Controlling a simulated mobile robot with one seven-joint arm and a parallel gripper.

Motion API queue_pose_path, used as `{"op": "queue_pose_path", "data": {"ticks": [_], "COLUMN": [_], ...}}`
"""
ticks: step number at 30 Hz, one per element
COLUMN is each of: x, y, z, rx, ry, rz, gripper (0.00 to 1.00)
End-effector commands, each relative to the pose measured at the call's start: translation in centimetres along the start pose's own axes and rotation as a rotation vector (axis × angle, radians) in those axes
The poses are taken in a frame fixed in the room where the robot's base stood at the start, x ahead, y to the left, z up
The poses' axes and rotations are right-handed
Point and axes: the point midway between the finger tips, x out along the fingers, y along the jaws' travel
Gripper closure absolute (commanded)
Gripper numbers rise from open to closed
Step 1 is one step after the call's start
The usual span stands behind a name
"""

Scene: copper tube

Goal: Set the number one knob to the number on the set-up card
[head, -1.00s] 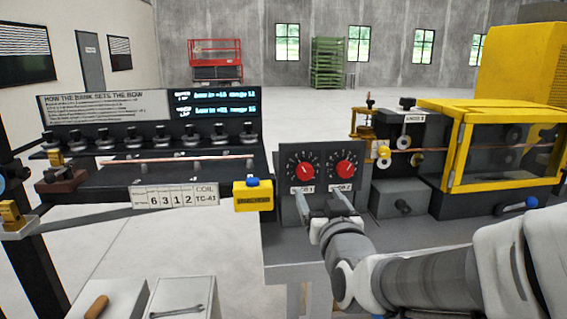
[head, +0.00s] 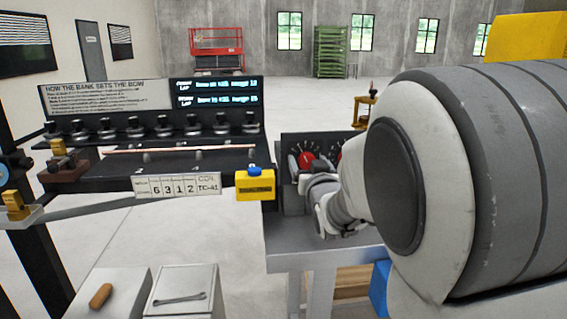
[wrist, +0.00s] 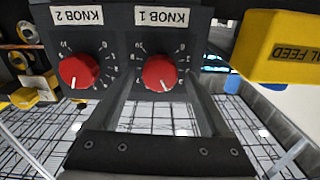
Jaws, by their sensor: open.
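The red knob one (wrist: 159,72) shows in the wrist view under an upside-down KNOB 1 label, its white pointer toward the picture's bottom, slightly right. The dial's numbers are too small to read surely. It also shows in the head view (head: 306,160). My gripper (wrist: 161,88) is open, one finger on each side of knob one; whether they touch it I cannot tell. In the head view my arm hides the fingertips. The set-up card (head: 177,187) hangs on the bench front and reads 6 3 1 2, COIL TC-41.
The red knob two (wrist: 78,71) is close beside knob one on the dark panel. A yellow box (head: 255,186) with a blue button stands left of the panel; in the wrist view it is at upper right (wrist: 280,48). My arm hides most of the right side.

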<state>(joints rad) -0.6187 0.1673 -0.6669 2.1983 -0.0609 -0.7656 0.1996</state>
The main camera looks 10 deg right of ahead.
Motion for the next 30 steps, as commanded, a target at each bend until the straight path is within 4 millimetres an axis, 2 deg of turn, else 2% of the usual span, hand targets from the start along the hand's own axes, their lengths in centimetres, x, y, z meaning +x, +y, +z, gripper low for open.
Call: {"op": "queue_pose_path", "data": {"ticks": [10,23,30], "x": [0.23,0.22,0.21], "y": [0.04,0.04,0.05], "z": [0.01,0.01,0.12], "rx": [0.0,0.0,0.013], "ry": [0.0,0.0,0.0], "rz": [0.001,0.001,0.001], "gripper": [0.21,0.98,1.0]}}
